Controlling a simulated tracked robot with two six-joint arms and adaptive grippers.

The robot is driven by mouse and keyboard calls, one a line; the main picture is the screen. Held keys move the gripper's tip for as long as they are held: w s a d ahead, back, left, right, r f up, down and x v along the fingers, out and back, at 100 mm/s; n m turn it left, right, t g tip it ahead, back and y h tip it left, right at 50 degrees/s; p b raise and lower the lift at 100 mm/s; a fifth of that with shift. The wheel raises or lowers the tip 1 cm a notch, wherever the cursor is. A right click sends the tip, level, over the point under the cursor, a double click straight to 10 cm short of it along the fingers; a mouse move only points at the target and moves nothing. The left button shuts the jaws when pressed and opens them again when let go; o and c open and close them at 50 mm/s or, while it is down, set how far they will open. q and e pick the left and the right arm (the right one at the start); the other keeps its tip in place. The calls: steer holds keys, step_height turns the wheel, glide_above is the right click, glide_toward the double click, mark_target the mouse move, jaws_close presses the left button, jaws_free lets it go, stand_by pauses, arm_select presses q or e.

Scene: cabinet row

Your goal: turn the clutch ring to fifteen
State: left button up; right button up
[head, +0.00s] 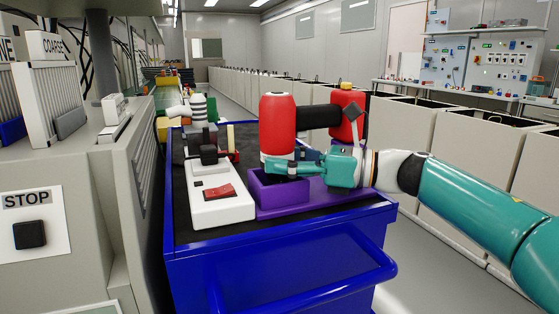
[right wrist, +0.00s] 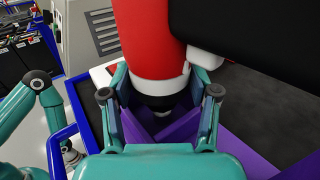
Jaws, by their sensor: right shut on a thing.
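A red power tool (head: 278,115) stands nose down on the blue cart, its black handle reaching right to a red battery end (head: 346,112). Its white clutch ring (right wrist: 160,92) sits under the red body, above a dark nose, in the right wrist view. Any numbers or marks on the ring cannot be read. My right gripper (head: 280,167) reaches in from the right at ring height. In the right wrist view its two fingers (right wrist: 160,100) lie on either side of the ring, shut on it. My left gripper is not in view.
A purple holder (head: 280,194) is under and in front of the tool. A white box with a red switch (head: 222,209) stands left of it on the blue cart (head: 270,262). A grey machine with a STOP button (head: 30,234) is at far left. Pale cabinets line the right.

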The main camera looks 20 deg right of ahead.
steer(key=shift+a+f, duration=0.2)
steer(key=shift+f, duration=0.1)
stand_by(0.6)
steer(key=o, duration=1.2)
steer(key=shift+r, duration=0.1)
steer(key=shift+c, duration=0.2)
steer(key=shift+d, duration=0.1)
steer(key=shift+r, duration=0.1)
steer(key=shift+s+d, duration=0.2)
steer(key=shift+d, duration=0.2)
steer(key=shift+v, duration=3.55)
